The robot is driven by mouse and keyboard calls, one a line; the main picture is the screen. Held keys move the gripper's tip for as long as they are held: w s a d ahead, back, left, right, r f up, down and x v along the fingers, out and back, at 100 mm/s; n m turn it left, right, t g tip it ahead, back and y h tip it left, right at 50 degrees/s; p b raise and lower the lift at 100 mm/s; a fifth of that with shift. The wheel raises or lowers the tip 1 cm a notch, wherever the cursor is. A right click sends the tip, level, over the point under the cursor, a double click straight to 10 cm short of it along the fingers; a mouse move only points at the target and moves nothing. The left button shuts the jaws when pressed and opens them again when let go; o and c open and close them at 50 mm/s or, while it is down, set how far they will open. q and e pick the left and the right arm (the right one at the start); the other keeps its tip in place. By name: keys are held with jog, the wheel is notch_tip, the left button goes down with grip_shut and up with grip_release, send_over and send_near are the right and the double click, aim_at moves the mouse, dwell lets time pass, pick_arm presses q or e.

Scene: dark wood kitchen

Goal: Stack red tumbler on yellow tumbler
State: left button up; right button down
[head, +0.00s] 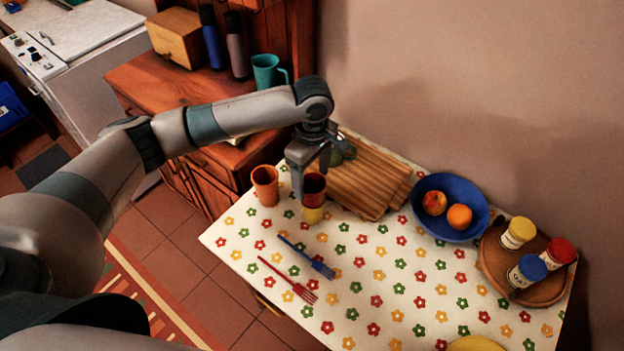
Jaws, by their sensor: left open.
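The red tumbler (315,191) stands upright on top of the yellow tumbler (313,214), near the back left part of the table. Only the lower part of the yellow tumbler shows beneath it. My left gripper (310,176) is open, pointing down right at the red tumbler's rim. One finger shows at the rim's left side and the other behind it. I cannot tell whether the fingers touch the tumbler. My right gripper is not in view.
An orange tumbler (265,186) stands close on the left. A wooden board (365,185) lies just behind. A blue fruit bowl (464,226) and a round wooden tray (545,291) with jars are on the right. A blue fork (307,258) and red fork (287,279) lie in front.

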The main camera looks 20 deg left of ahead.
pick_arm(q)
notch_tip(320, 180, up, 12)
jog(key=b, duration=0.2)
jog(key=shift+r+b, duration=0.15)
jog(key=shift+b, duration=0.2)
dwell(0.3)
